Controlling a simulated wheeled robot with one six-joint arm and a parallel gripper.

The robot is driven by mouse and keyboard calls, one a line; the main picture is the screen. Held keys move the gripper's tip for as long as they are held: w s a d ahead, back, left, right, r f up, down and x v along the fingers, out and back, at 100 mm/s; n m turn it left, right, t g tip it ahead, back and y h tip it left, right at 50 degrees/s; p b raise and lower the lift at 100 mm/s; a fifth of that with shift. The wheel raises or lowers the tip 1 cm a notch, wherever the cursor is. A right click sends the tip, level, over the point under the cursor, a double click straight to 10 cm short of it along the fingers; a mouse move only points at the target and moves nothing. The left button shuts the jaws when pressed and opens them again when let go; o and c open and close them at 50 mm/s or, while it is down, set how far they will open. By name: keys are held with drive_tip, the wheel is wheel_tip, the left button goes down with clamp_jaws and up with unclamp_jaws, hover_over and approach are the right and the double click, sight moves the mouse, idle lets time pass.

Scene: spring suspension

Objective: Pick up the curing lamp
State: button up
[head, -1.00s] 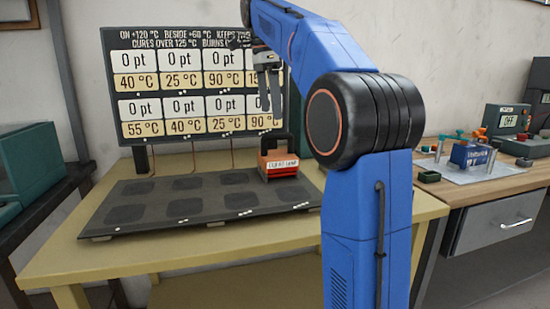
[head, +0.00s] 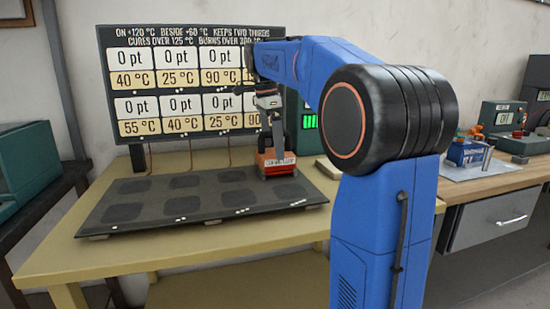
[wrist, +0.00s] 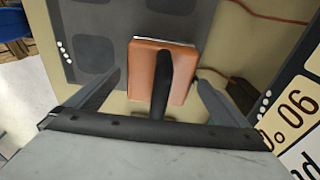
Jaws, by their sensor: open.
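The curing lamp (head: 277,162) is an orange-red block with a white label and a dark handle on top. It stands at the back right corner of the dark mat (head: 150,212) on the yellow table. In the wrist view the lamp (wrist: 179,75) lies between and ahead of the fingers, its dark handle pointing toward the palm. My gripper (head: 272,128) is open, pointing down just above the lamp, around the handle. It also shows in the wrist view (wrist: 160,95), with a finger on each side and gaps to the lamp. Whether a finger touches the handle is hard to tell.
A display board (head: 180,85) with temperature readings stands right behind the mat. A dark green box with a lit green display (head: 309,122) is close on the lamp's right. The mat's dark patches are bare. A wooden bench (head: 490,190) with small items is at the right.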

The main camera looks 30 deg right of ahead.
drive_tip(key=shift+s+d+f, duration=0.1)
drive_tip(key=shift+d+f, duration=0.1)
drive_tip(key=shift+f, duration=1)
drive_tip(key=shift+d+f, duration=0.2)
drive_tip(key=shift+f, duration=0.95)
drive_tip(key=shift+c, duration=0.6)
drive_tip(key=c, duration=1.4)
